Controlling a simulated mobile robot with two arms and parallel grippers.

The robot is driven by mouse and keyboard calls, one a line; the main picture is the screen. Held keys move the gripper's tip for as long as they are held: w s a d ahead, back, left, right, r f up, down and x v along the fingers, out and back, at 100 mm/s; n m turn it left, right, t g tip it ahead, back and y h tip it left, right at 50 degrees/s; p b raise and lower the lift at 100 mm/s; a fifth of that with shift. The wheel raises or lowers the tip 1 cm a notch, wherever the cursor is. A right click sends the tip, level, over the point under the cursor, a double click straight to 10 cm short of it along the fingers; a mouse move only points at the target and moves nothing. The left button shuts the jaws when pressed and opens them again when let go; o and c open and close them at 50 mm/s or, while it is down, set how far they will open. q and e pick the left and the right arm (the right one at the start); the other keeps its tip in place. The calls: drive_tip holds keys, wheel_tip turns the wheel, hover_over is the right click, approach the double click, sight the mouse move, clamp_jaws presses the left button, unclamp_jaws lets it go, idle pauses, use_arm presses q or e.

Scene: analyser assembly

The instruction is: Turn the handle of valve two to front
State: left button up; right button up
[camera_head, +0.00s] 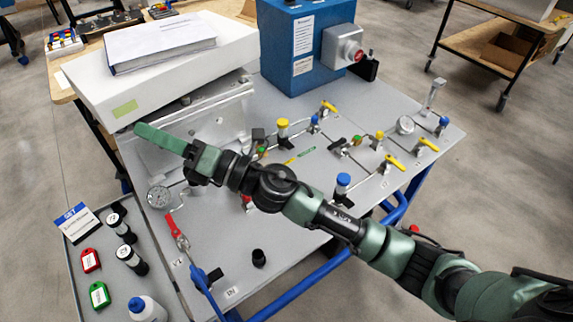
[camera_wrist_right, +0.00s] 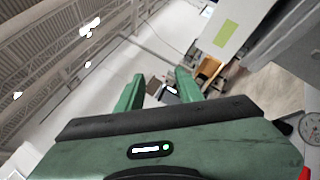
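My right arm reaches across the grey panel table (camera_head: 330,190) from the lower right. My right gripper (camera_head: 160,135) is over the panel's left part, near the white box. In the right wrist view, the right gripper's two fingers (camera_wrist_right: 160,88) stand apart with nothing between them. My left gripper is out of view.
A white box (camera_head: 170,80) with a binder (camera_head: 160,43) stands behind my gripper. A blue cabinet (camera_head: 300,50) stands at the back. A gauge (camera_head: 158,195) is at the panel's left. A grey tray (camera_head: 80,270) holds bottles and tags at the lower left.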

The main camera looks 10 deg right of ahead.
drive_tip(key=s+a+f+n+g, duration=0.2)
drive_tip(key=a+n+g, duration=0.2)
drive_tip(key=n+g, duration=0.3)
drive_tip(key=n+g+h, duration=0.4)
drive_tip(key=n+h, duration=1)
drive_tip(key=h, duration=0.5)
hover_over(287, 171)
wheel_tip(287, 171, down, 14)
drive_tip(key=shift+a+f, duration=0.1)
drive_tip(key=shift+a, duration=0.05)
drive_tip(key=shift+d+f, duration=0.1)
drive_tip(key=shift+d, duration=0.15)
wheel_tip(287, 171, down, 6)
drive_tip(key=shift+a+f+p, duration=0.1)
drive_tip(key=shift+p, duration=0.9)
drive_tip(key=shift+f, duration=0.6)
